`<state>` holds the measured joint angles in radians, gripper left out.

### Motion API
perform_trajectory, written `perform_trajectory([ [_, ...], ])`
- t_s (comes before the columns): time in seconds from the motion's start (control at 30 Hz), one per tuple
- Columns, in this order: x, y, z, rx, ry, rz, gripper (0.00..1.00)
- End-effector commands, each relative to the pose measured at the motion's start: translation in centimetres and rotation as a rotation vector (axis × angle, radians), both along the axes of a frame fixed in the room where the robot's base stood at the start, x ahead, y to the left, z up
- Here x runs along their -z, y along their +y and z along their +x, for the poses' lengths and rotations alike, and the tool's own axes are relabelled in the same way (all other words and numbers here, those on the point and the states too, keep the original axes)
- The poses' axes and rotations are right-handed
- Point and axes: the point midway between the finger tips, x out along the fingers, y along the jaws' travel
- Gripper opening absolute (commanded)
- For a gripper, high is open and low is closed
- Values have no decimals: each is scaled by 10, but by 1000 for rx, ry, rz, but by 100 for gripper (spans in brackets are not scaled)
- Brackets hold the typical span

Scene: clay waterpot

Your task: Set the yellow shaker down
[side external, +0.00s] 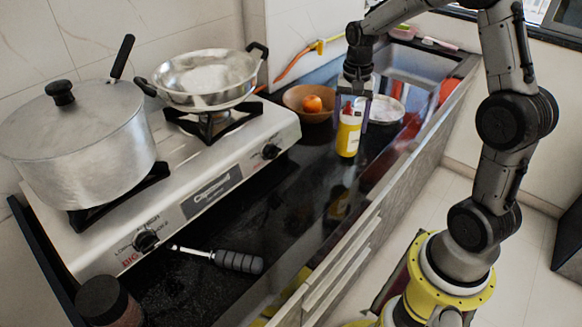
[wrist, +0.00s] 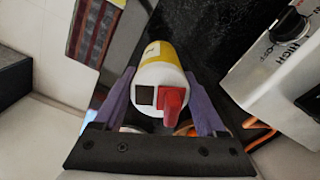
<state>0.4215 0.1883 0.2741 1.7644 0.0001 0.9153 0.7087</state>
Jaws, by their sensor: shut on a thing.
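The yellow shaker (side external: 348,136) has a yellow body, a white top and a red part on its lid. In the side external view it is upright at the middle right, over the black counter (side external: 290,190). I cannot tell whether its base touches the counter. My gripper (side external: 352,108) is above and around its top, shut on it. In the wrist view the shaker (wrist: 160,72) lies between the two purple fingers of my gripper (wrist: 163,105), its lid toward the camera. The far end of the shaker is partly hidden there.
A brown bowl (side external: 296,110) with an orange fruit (side external: 312,103) stands behind left of the shaker. A pale dish (side external: 384,109) is behind right. The stove (side external: 215,165) holds a pot (side external: 80,145) and a pan (side external: 205,82). A black-handled utensil (side external: 238,261) lies nearer. Counter in front of the shaker is clear.

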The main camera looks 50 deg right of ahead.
Motion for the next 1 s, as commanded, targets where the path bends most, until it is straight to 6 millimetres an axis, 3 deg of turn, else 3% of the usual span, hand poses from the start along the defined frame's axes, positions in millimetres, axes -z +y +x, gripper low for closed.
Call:
perform_trajectory([
  [0.1, 28, 46, 30, -321, 5, 2, 12],
  [0.2, 45, 73, 48, -565, 3, 1, 12],
  [0.3, 57, 89, 60, -766, 1, 1, 12],
  [0.5, 62, 91, 74, -1015, -2, -1, 12],
  [0.67, 62, 90, 78, -1109, -2, -1, 12],
  [0.8, 62, 90, 74, -1079, -1, -1, 12],
  [0.9, 63, 94, 57, -991, -1, -1, 12],
  [1.0, 50, 113, 39, -922, -4, -3, 12],
])
